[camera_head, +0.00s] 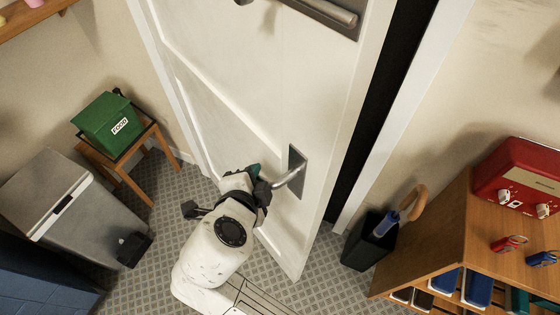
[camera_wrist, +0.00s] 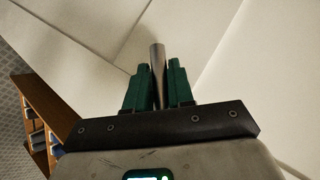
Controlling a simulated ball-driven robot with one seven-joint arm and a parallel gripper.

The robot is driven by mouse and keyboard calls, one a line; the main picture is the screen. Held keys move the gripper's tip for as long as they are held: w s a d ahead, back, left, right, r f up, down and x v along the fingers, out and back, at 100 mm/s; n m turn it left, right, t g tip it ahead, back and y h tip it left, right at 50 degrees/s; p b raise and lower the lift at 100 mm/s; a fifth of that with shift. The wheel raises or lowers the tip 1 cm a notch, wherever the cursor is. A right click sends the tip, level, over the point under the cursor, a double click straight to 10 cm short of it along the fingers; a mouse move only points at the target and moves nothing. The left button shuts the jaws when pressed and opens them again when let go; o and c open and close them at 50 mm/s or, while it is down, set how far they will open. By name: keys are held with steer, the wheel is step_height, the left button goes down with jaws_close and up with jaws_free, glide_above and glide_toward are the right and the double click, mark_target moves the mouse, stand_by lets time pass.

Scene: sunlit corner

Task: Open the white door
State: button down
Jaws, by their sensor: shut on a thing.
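The white door (camera_head: 265,75) stands ajar in the head view, with a dark gap (camera_head: 378,110) between its right edge and the frame. A metal lever handle (camera_head: 291,177) on a dark plate sits low on the door. My gripper (camera_wrist: 158,80) is shut on this lever. In the wrist view its green fingers lie on both sides of the metal bar (camera_wrist: 157,58), which sticks up between them. In the head view my gripper hides the left end of the lever.
A grey bin (camera_head: 75,215) and a stool (camera_head: 145,145) with a green box (camera_head: 107,124) stand left. A black umbrella bin (camera_head: 366,248) and a wooden shelf (camera_head: 430,235) with a red box (camera_head: 520,182) stand right. Patterned floor (camera_head: 150,277) is clear below the door.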

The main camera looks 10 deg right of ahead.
steer(key=shift+s+a, duration=0.2)
steer(key=shift+a, duration=0.05)
steer(key=c, duration=1.1)
jaws_free()
steer(key=shift+d, duration=0.1)
steer(key=shift+r, duration=0.1)
steer(key=b+v, duration=0.1)
steer(key=v, duration=0.9)
steer(key=shift+s+r, duration=0.15)
steer(key=shift+s, duration=0.15)
